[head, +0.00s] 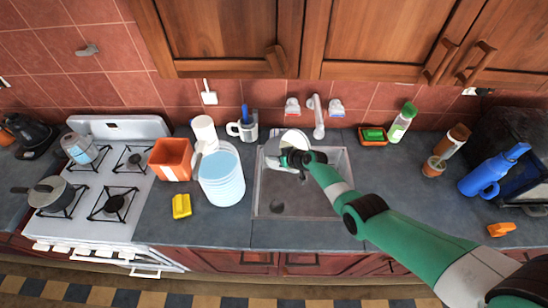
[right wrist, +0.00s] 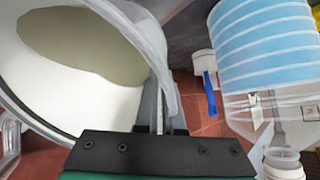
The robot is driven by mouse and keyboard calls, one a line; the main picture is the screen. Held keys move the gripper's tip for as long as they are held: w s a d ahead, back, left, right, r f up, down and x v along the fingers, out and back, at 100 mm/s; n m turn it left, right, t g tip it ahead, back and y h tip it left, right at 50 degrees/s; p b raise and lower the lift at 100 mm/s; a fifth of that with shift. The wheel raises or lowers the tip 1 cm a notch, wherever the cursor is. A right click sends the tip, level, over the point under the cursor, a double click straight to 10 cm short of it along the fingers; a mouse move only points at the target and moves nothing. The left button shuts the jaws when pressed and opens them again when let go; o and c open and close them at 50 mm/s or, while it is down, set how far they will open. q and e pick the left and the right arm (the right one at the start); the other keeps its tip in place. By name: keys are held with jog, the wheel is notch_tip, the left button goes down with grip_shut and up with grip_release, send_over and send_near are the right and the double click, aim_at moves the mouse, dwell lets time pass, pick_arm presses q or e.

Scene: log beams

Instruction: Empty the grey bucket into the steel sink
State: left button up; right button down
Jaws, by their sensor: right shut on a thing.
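My right gripper (head: 298,158) is over the far left part of the steel sink (head: 272,200). It is shut on the rim of a pale grey bucket (head: 286,139), which is partly hidden behind the gripper in the head view. In the right wrist view the bucket (right wrist: 62,100) fills the left side, its rim running down to the black jaw. A grey-beige patch shows inside it; I cannot tell if it is liquid or the bucket's floor. The bucket appears tilted in that view. The visible sink floor looks bare apart from a dark drain. My left gripper is not in view.
A ribbed light-blue and white container (head: 221,180) stands left of the sink, beside an orange pot (head: 171,158) and a yellow sponge (head: 181,206). The tap (head: 317,115) rises behind the sink. A blue bottle (head: 488,178) stands far right. The counter just right of the sink is clear.

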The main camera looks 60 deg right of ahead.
jog(key=shift+s+f+t+b, duration=0.1)
jog(key=shift+s+t+b, duration=0.2)
jog(key=shift+t+b, duration=0.5)
jog(key=shift+s+r, duration=0.1)
jog(key=shift+r, duration=0.1)
jog(key=shift+r, duration=0.1)
dwell(0.5)
jog(key=shift+s+f+t+b, duration=0.1)
jog(key=shift+f+t+b, duration=0.15)
jog(key=shift+b, duration=0.35)
jog(key=shift+s+r+t+b, duration=0.1)
jog(key=shift+t+b, duration=0.15)
jog(key=shift+b, duration=0.1)
jog(key=shift+r, duration=0.1)
dwell(1.3)
